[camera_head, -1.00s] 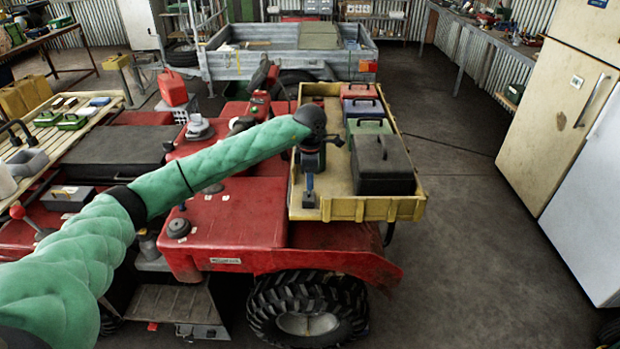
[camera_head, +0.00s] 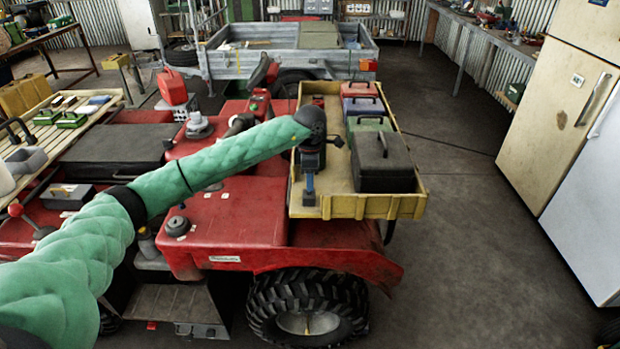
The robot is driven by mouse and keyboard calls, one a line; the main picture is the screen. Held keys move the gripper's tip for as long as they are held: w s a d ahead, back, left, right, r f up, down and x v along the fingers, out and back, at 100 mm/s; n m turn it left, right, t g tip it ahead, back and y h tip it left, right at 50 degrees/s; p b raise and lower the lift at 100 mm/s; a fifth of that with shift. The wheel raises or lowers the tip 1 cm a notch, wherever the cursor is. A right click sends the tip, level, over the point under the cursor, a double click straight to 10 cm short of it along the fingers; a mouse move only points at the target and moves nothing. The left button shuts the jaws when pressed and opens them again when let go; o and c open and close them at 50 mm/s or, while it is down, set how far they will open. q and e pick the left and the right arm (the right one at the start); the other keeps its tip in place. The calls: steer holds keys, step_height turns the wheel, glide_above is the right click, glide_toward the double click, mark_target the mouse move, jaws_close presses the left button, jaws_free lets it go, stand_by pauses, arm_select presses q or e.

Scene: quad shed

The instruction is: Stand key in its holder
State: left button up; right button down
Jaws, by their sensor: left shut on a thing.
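My left gripper (camera_head: 311,160) points down over the near left part of the yellow cargo tray (camera_head: 341,207) on the red vehicle. It is shut on a slim blue thing, which I take for the key (camera_head: 310,182). The key hangs about upright below the dark wrist. A small grey block, which looks like the holder (camera_head: 309,199), is on the tray floor right under it. I cannot tell whether the key's lower end is in the holder or only above it. The wrist hides the key's upper part. My right gripper is not in view.
A black toolbox (camera_head: 384,165) stands right of the gripper, with a green box (camera_head: 366,127) and other coloured boxes behind it. The tray's low rim runs close in front of the holder. Tray floor between the holder and the black toolbox is bare.

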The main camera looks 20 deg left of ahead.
arm_select(q)
steer(key=shift+f+b, duration=1)
steer(key=shift+f, duration=0.15)
steer(key=o, duration=1)
steer(key=shift+o, duration=0.2)
